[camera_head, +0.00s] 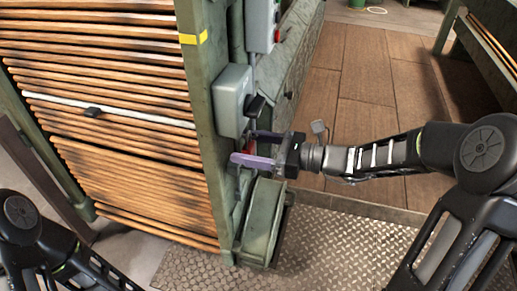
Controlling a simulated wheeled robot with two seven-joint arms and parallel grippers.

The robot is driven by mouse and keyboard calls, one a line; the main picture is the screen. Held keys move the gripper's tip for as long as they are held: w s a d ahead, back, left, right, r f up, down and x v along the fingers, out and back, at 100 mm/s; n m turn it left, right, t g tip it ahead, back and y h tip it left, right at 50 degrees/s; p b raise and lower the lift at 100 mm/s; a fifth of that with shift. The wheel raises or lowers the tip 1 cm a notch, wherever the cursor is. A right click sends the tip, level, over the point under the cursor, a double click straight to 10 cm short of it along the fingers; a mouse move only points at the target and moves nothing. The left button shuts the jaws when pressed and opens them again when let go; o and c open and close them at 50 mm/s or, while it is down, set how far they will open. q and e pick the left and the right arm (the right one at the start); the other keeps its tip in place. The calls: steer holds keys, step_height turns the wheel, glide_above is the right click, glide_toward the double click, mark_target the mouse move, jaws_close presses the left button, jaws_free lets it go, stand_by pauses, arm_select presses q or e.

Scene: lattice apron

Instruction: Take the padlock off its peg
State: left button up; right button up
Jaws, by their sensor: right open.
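My right gripper (246,146) reaches in from the right and is open, with its purple fingers pointing left at the side of the green machine frame (205,110). A small red patch (246,147) shows between the fingers, close to the frame. It may be the padlock, but it is too small and too covered to be sure. The peg cannot be made out. I cannot tell whether the fingers touch the red thing. Of my left arm only links show at the lower left; its gripper is out of view.
A grey box (234,100) with a black handle (256,105) sits just above the right gripper. A control box with buttons (261,25) is higher up. A green rounded housing (262,222) stands below. Wooden slats (110,130) fill the left. Open floor (370,90) lies behind.

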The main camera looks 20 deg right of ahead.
steer(key=shift+c, duration=0.4)
jaws_close()
stand_by(0.9)
stand_by(0.5)
